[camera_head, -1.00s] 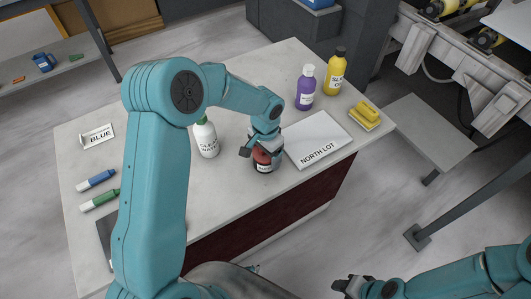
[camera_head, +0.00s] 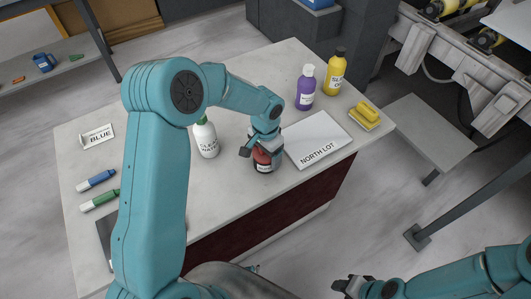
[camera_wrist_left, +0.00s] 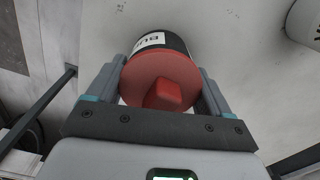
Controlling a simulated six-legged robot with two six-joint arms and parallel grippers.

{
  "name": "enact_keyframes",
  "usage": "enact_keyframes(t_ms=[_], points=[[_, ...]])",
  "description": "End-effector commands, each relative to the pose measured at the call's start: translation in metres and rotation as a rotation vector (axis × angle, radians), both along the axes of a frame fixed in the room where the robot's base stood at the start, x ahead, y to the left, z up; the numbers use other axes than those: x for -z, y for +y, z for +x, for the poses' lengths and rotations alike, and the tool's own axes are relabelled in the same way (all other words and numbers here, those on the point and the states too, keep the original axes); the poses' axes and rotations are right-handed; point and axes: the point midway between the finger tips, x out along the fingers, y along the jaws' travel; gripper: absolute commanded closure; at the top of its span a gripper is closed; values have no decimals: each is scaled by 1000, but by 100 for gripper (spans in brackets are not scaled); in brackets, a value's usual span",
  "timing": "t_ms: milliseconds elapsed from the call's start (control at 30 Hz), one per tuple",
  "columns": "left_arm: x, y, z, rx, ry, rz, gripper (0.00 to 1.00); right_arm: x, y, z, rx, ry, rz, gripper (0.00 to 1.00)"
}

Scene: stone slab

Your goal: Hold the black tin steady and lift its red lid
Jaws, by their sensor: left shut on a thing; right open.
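The black tin (camera_head: 264,168) with a white label stands on the stone slab, left of the NORTH LOT sheet. Its red lid (camera_head: 262,154) is on top, partly hidden by my left gripper (camera_head: 257,152). In the left wrist view the red lid (camera_wrist_left: 160,82) with its raised red knob sits between the two fingers of my left gripper (camera_wrist_left: 160,85), which is shut on it from above. The black tin (camera_wrist_left: 163,42) shows beyond the lid. My right gripper (camera_head: 350,286) is open and empty, low in the head view, well away from the tin.
A CLEAN WATER bottle (camera_head: 206,138) stands left of the tin. The NORTH LOT sheet (camera_head: 318,138) lies to the right, with purple (camera_head: 306,88) and yellow (camera_head: 336,72) bottles behind it.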

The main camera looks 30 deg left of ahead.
Motion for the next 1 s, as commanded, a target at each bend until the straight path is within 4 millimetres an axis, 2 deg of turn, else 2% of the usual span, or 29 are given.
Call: enact_keyframes(t_ms=[467,500,533,567,833,1000], points=[[0,0,0,0,-1,0,75,0,0,0,0,0,0,57],[0,0,0,0,-1,0,13,0,0,0,0,0,0,57],[0,0,0,0,-1,0,4,0,0,0,0,0,0,57],[0,0,0,0,-1,0,0,0,0,0,0,0,0,57],[-3,0,1,0,-2,0,0,0,0,0,0,0,0,57],[-31,0,1,-1,-5,0,0,0,0,0,0,0,0,57]])
